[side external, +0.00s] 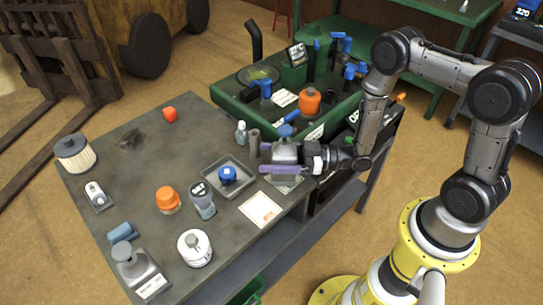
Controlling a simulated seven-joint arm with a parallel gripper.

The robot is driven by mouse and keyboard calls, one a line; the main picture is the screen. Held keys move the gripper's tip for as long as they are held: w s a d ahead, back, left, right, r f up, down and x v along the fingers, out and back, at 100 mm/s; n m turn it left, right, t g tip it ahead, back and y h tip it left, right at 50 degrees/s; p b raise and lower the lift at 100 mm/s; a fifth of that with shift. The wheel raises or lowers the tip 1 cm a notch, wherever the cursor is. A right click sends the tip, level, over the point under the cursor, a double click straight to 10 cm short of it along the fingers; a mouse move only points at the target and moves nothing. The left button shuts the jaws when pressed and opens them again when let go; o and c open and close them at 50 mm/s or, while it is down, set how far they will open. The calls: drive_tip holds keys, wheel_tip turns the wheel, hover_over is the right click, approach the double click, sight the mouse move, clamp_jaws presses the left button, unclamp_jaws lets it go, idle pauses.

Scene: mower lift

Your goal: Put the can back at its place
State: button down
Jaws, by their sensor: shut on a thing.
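My gripper (264,159) reaches in from the right over the table's right edge. Its two purple fingers are shut on a grey can (285,151), with one finger on the near side and one on the far side. A blue part shows just above the can; I cannot tell whether it belongs to the can or stands behind it. A flat grey plate (287,184) with a pale patch lies below the gripper, partly hidden by it. The can's bottom is hidden by the near finger, so I cannot tell whether it touches anything.
The grey table (125,175) also holds a tray with a blue-topped item (228,175), an orange-topped jar (168,200), a white canister (194,247), a filter (74,153) and small bottles. A green mower body (225,96) stands behind. The table's left middle is fairly clear.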

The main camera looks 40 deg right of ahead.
idle(0.3)
unclamp_jaws()
drive_tip(key=shift+f, duration=0.15)
drive_tip(key=shift+r, duration=0.2)
drive_tip(key=v, duration=1.2)
